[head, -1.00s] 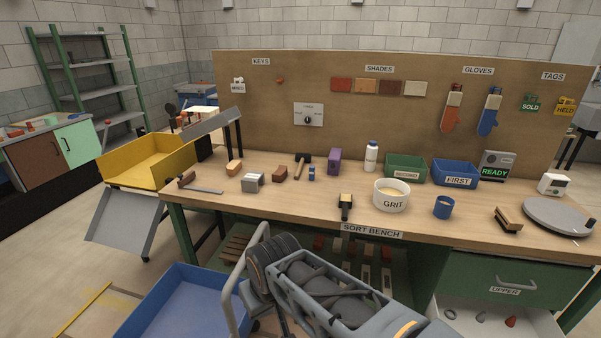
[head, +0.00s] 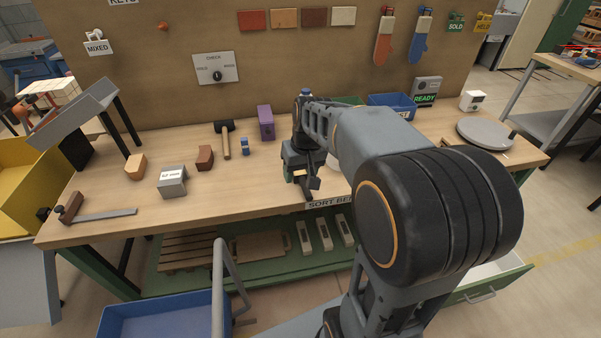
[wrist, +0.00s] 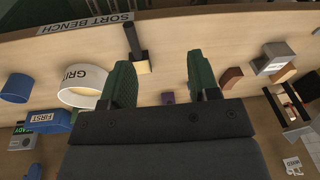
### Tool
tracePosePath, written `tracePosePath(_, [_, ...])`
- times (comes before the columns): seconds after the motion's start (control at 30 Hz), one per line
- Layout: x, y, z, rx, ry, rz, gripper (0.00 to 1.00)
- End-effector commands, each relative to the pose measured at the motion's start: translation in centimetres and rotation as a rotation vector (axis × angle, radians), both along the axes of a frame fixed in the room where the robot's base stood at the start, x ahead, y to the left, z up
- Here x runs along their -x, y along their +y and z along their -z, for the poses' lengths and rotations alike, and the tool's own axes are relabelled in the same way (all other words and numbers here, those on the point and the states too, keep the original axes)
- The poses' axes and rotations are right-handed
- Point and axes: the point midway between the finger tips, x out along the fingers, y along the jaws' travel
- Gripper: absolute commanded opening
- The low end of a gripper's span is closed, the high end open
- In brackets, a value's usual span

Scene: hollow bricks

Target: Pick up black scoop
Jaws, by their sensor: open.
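The black scoop (wrist: 132,42) lies on the bench near its front edge in the wrist view. Its dark handle points to the front edge, and a tan-yellow part shows at its other end. My gripper (wrist: 160,66) is open and empty, with its green fingers apart. The scoop shows beyond the fingertips, nearer the left finger, and is not between them. In the head view my gripper (head: 301,176) hangs over the front middle of the bench, largely covering the scoop's place.
The white GRIT bowl (wrist: 84,78) stands close beside the scoop in the wrist view; my arm mostly hides it in the head view. A blue cup (wrist: 17,88) is farther left.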

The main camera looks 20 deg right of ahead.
Motion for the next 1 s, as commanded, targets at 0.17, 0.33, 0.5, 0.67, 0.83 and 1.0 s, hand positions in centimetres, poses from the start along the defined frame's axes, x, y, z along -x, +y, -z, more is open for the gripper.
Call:
tracePosePath(0.17, [-5.1, -4.6, 1.1, -0.066, 0.064, 0.046, 0.56])
tracePosePath(0.33, [-8.2, -7.7, 2.9, -0.121, 0.099, 0.062, 0.56])
tracePosePath(0.5, [-9.9, -9.7, 4.4, -0.157, 0.117, 0.068, 0.56])
tracePosePath(0.67, [-10.5, -10.3, 5.6, -0.173, 0.124, 0.068, 0.56])
tracePosePath(0.83, [-10.7, -9.7, 8.4, -0.176, 0.128, 0.069, 0.56])
tracePosePath(1.0, [-10.9, -8.9, 11.2, -0.176, 0.126, 0.068, 0.56])
